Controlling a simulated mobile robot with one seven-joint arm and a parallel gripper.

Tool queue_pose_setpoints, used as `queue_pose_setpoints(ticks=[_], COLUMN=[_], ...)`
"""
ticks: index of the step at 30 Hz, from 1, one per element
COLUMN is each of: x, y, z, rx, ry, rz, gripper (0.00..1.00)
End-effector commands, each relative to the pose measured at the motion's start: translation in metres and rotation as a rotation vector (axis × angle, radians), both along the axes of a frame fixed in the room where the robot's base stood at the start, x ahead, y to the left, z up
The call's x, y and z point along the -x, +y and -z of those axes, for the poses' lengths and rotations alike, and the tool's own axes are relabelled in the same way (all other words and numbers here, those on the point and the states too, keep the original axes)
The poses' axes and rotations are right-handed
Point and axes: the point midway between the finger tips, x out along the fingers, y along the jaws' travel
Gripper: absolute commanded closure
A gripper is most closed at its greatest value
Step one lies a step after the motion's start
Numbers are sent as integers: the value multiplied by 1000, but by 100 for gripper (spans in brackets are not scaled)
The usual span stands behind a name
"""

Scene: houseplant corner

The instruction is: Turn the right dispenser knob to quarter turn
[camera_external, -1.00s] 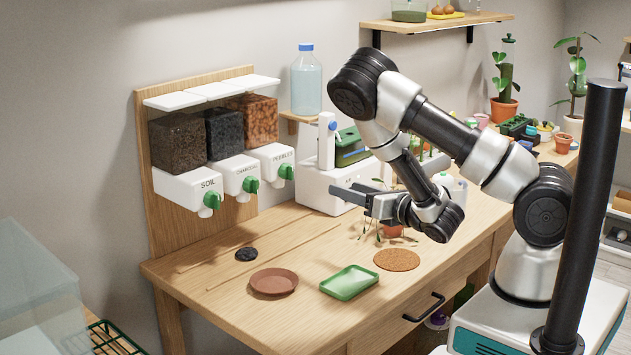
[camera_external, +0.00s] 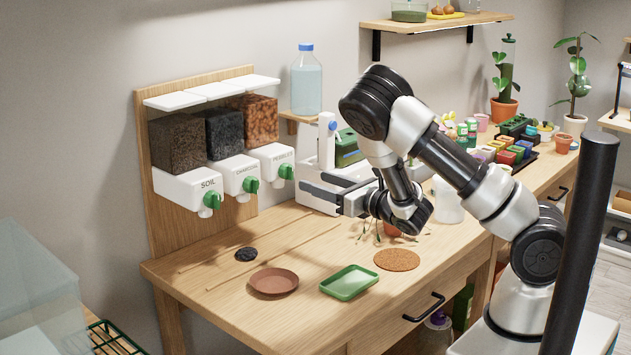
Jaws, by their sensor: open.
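The right dispenser, labelled PEBBLES (camera_external: 277,158), hangs on a wooden back panel, with a clear bin of orange-brown pebbles (camera_external: 261,120) above it. Its green knob (camera_external: 286,172) sits on the front of the white housing. My gripper (camera_external: 311,181) is open and empty, pointing left, with its fingertips just right of and slightly below this knob. I see a small gap in the picture; the depth between them is hard to judge. The knob's exact angle is too small to tell.
The SOIL knob (camera_external: 212,199) and CHARCOAL knob (camera_external: 251,185) are to the left. A white machine (camera_external: 318,196) stands behind my gripper. On the bench lie a dark heap (camera_external: 246,254), a terracotta saucer (camera_external: 274,282), a green tray (camera_external: 349,283) and a cork mat (camera_external: 397,260).

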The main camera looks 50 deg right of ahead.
Motion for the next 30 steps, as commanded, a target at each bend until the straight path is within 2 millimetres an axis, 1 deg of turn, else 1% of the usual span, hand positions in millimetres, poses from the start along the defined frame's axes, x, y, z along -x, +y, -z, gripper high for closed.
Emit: queue_pose_setpoints(ticks=[1, 6, 9, 12, 15, 18, 25, 26, 30], x=[-12, -47, -63, -74, -81, -84, -85, -85, -84], y=[0, 0, 0, 0, 0, 0, 0, 0, 0], z=[-1, -1, 0, 0, 0, 1, 1, 1, 1], rx=[0, 0, 0, 0, -1, -1, -1, -1, -1], ry=[-2, -2, -1, 0, 0, 1, 1, 1, 1], rz=[-1, -1, -1, -1, -1, 0, 0, 0, 0], gripper=[51, 51, 51, 51, 51, 51, 51, 54, 78])
